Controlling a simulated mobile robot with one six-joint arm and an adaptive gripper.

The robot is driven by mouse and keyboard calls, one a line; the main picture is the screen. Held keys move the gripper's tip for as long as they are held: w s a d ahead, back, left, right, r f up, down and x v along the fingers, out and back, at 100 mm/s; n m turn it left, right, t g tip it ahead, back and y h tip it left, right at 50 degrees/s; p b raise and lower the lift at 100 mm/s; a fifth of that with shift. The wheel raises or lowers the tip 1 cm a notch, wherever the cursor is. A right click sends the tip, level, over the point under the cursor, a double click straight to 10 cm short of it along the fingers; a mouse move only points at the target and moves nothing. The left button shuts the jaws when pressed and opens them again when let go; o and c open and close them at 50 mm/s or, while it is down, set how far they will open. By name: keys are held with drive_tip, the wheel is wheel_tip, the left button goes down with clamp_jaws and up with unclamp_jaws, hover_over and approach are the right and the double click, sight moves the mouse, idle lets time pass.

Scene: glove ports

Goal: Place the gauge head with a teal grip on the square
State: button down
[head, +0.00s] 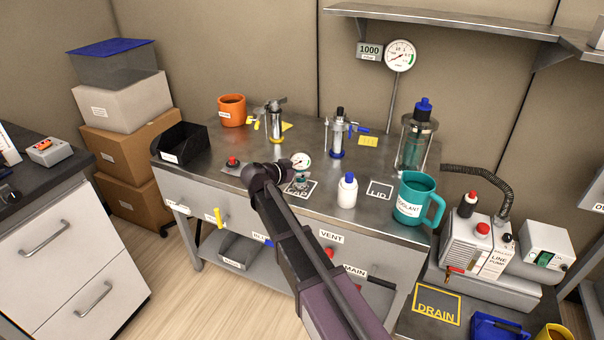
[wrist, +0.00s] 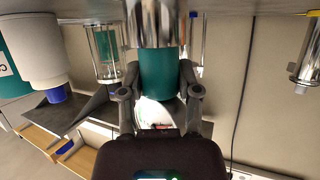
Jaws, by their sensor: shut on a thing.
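The gauge head has a round white dial (head: 301,160), a teal grip (head: 301,182) and a metal lower end. My gripper (head: 288,172) is shut on the teal grip. In the wrist view, which looks inverted, the fingers (wrist: 160,92) close on both sides of the teal grip (wrist: 157,75), with the metal end (wrist: 155,22) beyond it. In the head view the gauge head is upright over the square marked CAP (head: 299,193). I cannot tell whether it touches the bench. Another square, marked LID (head: 380,190), is bare to the right.
A white bottle with a blue cap (head: 347,191) stands close on the right, with a teal mug (head: 416,200) beyond. A red-knobbed part (head: 232,163) is on the left. Metal fittings (head: 274,122) and a glass canister (head: 415,145) stand behind.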

drive_tip(key=shift+f, duration=0.15)
drive_tip(key=shift+c, duration=1.5)
unclamp_jaws()
drive_tip(key=shift+s+a+r, duration=0.1)
drive_tip(key=shift+r, duration=0.2)
drive_tip(key=shift+s+a+r, duration=0.15)
drive_tip(key=shift+s+a, duration=0.05)
drive_tip(key=shift+s, duration=0.05)
drive_tip(key=p+v, duration=0.4)
drive_tip(key=v, duration=0.7)
drive_tip(key=shift+p, duration=0.3)
